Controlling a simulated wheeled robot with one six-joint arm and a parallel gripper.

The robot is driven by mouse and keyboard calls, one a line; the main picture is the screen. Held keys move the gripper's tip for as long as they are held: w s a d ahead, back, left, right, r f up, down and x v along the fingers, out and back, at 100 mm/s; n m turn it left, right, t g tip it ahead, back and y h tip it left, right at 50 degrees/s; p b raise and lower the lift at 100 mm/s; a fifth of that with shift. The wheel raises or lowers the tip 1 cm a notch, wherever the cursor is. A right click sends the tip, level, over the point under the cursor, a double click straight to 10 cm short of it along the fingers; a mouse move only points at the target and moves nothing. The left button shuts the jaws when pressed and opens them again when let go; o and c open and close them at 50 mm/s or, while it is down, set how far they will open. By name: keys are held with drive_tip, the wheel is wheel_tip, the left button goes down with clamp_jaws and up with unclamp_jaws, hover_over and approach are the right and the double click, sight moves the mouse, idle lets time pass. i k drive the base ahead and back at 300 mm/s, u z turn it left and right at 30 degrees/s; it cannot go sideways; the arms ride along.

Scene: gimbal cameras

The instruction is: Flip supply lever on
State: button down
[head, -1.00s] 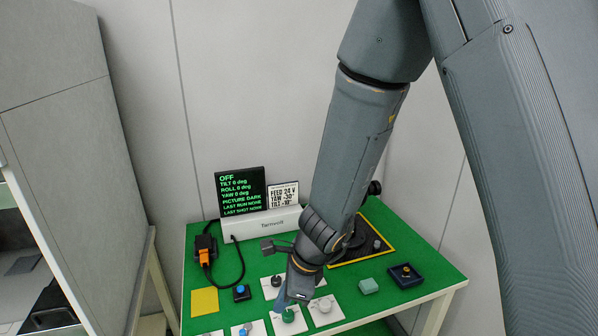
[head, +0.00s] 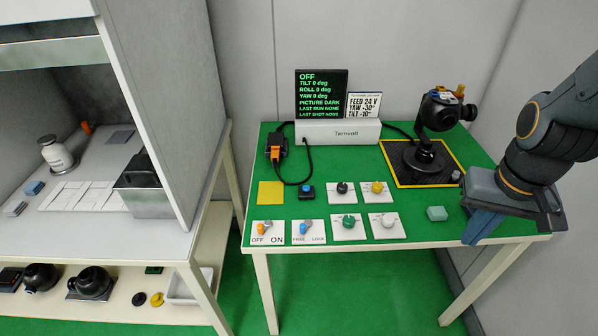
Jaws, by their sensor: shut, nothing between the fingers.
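The supply lever (head: 262,228) is an orange-tipped lever on a white plate marked OFF and ON, at the front left of the green table. Its orange tip lies toward the left, on the OFF side. The display (head: 321,95) at the back reads OFF, with tilt, roll and yaw at 0 and picture dark. My gripper (head: 478,232) is at the right front edge of the table, with blue fingers shut and empty. It is well to the right of the lever and apart from it.
Beside the lever are a FREE/LOCK plate with a blue lever (head: 304,228), a green knob (head: 348,222) and a white knob (head: 388,220). A gimbal camera (head: 436,118) stands on a black pad at the back right.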

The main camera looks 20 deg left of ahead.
sight(260, 229)
drive_tip(key=u, duration=1.05)
drive_tip(key=k, duration=1.3)
drive_tip(key=u, duration=0.1)
drive_tip(key=i, duration=0.55)
drive_tip(key=u, duration=0.65)
drive_tip(key=i, duration=1.25)
drive_tip(key=z, duration=0.55)
